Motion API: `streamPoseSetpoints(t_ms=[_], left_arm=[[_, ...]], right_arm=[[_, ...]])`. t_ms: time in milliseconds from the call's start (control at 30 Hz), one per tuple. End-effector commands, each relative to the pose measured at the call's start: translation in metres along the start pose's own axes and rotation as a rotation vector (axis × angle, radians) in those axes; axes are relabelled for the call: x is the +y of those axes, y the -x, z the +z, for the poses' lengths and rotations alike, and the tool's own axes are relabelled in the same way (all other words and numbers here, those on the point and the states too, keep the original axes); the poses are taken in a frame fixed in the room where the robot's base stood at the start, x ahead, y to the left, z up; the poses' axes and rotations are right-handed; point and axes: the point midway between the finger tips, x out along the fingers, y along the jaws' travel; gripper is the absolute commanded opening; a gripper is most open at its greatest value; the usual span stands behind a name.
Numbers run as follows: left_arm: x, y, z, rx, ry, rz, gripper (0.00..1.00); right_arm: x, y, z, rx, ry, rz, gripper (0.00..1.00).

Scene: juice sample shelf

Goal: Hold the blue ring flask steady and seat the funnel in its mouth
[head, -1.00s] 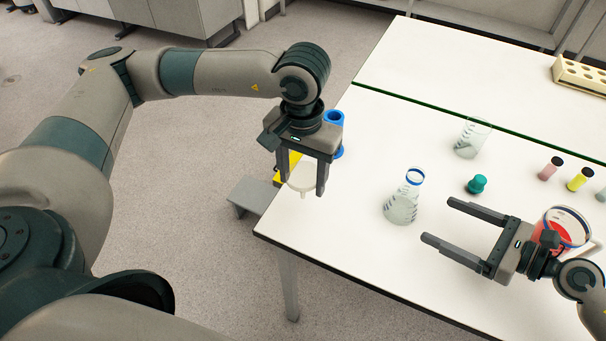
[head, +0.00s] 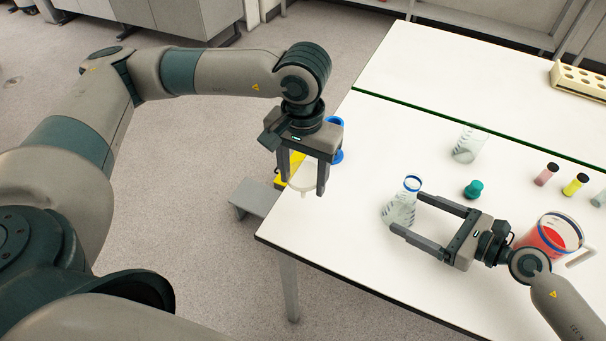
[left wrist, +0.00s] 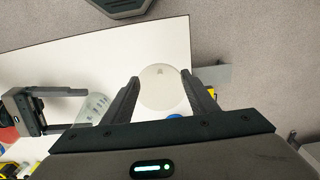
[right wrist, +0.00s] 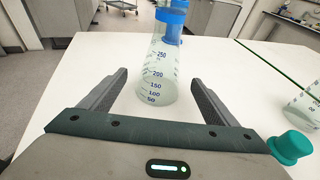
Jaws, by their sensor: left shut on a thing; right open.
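The blue ring flask (head: 401,208) is a clear conical flask with a blue band at its neck, standing upright on the table. My right gripper (head: 405,213) is open, with its fingertips just reaching the flask's sides. In the right wrist view the flask (right wrist: 157,80) stands ahead, between and a little beyond the fingers. My left gripper (head: 305,190) is shut on the white funnel (head: 305,180) and holds it at the table's left edge. The left wrist view shows the funnel's round mouth (left wrist: 162,87) between the fingers. The flask's mouth looks empty.
A red-filled beaker (head: 550,236) stands close behind my right wrist. A blue object (head: 337,156) is partly hidden behind my left gripper. The front of the table is clear.

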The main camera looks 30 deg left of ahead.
Motion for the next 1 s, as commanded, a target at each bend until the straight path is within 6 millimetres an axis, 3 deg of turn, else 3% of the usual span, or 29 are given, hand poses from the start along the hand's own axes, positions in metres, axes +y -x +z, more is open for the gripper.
streamPoseSetpoints(t_ms=[300,700,733,867,1000], left_arm=[[0.000,0.003,0.000,0.000,0.000,0.000,0.32],[0.000,0.003,0.000,0.000,0.000,0.000,0.32],[0.000,0.003,0.000,0.000,0.000,0.000,0.32],[0.000,0.003,0.000,0.000,0.000,0.000,0.32],[0.000,0.003,0.000,0.000,0.000,0.000,0.32]], right_arm=[[0.000,-0.027,0.000,0.000,-0.001,0.000,0.82],[0.000,-0.031,-0.001,0.001,0.000,0.000,0.82],[0.000,-0.031,-0.001,0.001,0.000,0.000,0.80],[0.000,-0.031,-0.001,0.001,0.000,0.000,0.49],[0.000,-0.031,-0.001,0.001,0.000,0.000,0.46]])
